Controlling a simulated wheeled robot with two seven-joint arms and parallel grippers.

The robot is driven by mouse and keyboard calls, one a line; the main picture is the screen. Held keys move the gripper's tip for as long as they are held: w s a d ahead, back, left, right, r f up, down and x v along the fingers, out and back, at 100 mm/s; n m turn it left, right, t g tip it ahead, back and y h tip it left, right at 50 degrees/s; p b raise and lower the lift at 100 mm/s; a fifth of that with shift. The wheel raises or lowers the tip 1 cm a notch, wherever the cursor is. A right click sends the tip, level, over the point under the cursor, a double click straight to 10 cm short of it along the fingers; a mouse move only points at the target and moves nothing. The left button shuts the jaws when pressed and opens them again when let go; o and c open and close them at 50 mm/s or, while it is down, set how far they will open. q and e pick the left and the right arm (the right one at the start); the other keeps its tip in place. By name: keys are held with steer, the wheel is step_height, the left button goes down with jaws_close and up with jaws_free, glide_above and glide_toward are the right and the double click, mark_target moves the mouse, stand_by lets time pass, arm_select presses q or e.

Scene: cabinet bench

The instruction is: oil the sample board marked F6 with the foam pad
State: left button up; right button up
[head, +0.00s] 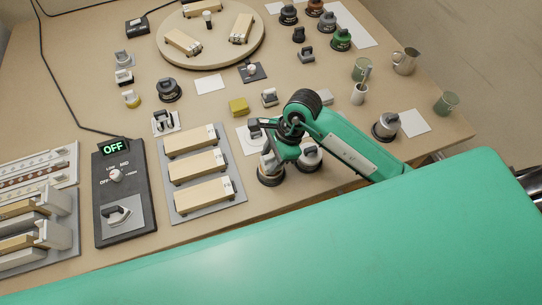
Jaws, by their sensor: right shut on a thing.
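My right gripper (264,146) is over the front middle of the bench, above a white sheet (246,143) and beside a dark-based round pot (271,178). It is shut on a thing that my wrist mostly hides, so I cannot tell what. A yellow block (239,107) and a small grey handled block (269,97) lie just behind it; I cannot tell whether either is the foam pad. Pale wooden sample boards lie on a grey tray, at back (190,140), middle (198,165) and front (205,191). Their markings are too small to read. My left gripper is out of view.
A round turntable (221,58) at the back carries more boards. A black control box (123,195) reading OFF stands left of the tray. Another pot (310,158) stands close under my right arm. Cups and a metal jug (405,61) stand at right.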

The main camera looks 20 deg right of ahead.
mark_target(264, 158)
steer(key=shift+d+f+b, duration=0.1)
steer(key=shift+f+b, duration=0.4)
steer(key=shift+b, duration=0.05)
stand_by(1.5)
steer(key=shift+r+p, duration=0.6)
steer(key=shift+r, duration=0.35)
steer(key=shift+r+p, duration=1.4)
steer(key=shift+r, duration=1.3)
